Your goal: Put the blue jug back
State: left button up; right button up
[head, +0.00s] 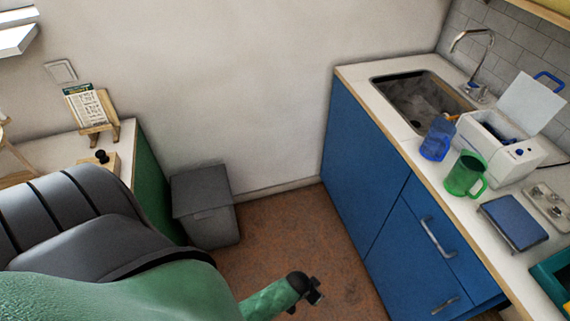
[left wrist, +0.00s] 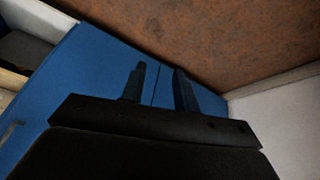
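The blue jug (head: 436,140) stands on the white counter (head: 405,130), by the front corner of the sink and left of a white box-shaped appliance. It looks see-through and upright. My left gripper (head: 314,291) is low over the floor, in front of the blue cabinet and well away from the jug. In the left wrist view its two fingers (left wrist: 158,88) are apart with nothing between them, with the blue cabinet front behind them. My right gripper does not show in either view.
A green jug (head: 462,176) stands close to the blue one. The white appliance (head: 500,145) has its lid (head: 530,100) raised. A blue-topped flat device (head: 513,222) lies nearer on the counter. The sink (head: 415,95) is behind. A grey bin (head: 205,205) stands on the floor.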

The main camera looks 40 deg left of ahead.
pick_arm(q)
jog(key=s+a+f+g, duration=0.1)
jog(key=s+f, duration=0.2)
jog(key=s, duration=0.4)
jog(key=s+a+f+n+g+y, duration=0.1)
jog(key=s+a+f+g, duration=0.1)
jog(key=s, duration=0.5)
jog(key=shift+s+f+y, duration=0.15)
jog(key=shift+f+y, duration=0.15)
jog(key=shift+f, duration=0.3)
